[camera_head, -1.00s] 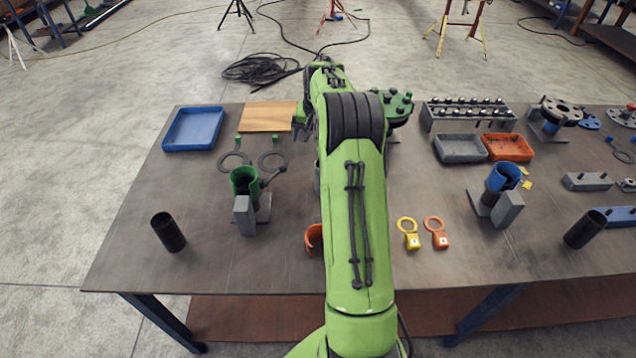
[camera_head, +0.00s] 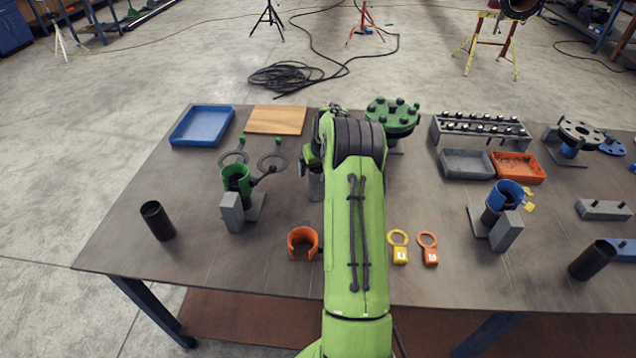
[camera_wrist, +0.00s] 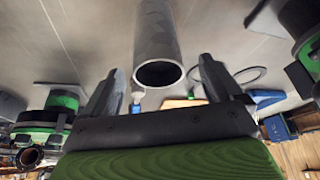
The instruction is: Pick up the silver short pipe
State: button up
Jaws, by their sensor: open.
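The silver short pipe (camera_wrist: 157,40) is a plain grey tube, its open end facing the wrist camera. In the head view the silver pipe (camera_head: 316,188) stands on the table, partly hidden behind my green arm. My gripper (camera_wrist: 160,66) is open, with one dark finger on each side of the pipe's open end in the wrist view. Gaps show between the fingers and the pipe, and nothing is gripped. In the head view my gripper is mostly hidden by the arm.
An orange open ring-shaped holder (camera_head: 303,243) stands just in front of the pipe. A green holder (camera_head: 237,180) on a grey bracket is to the left, and a green flange (camera_head: 392,114) is behind right. A black pipe (camera_head: 158,221) stands front left, with bare table around it.

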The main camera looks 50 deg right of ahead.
jog(key=x, duration=0.5)
jog(key=shift+w+d+f, duration=0.1)
jog(key=shift+d+f, duration=0.1)
jog(key=shift+r, duration=0.1)
jog(key=shift+c, duration=0.5)
jog(key=c, duration=1.2)
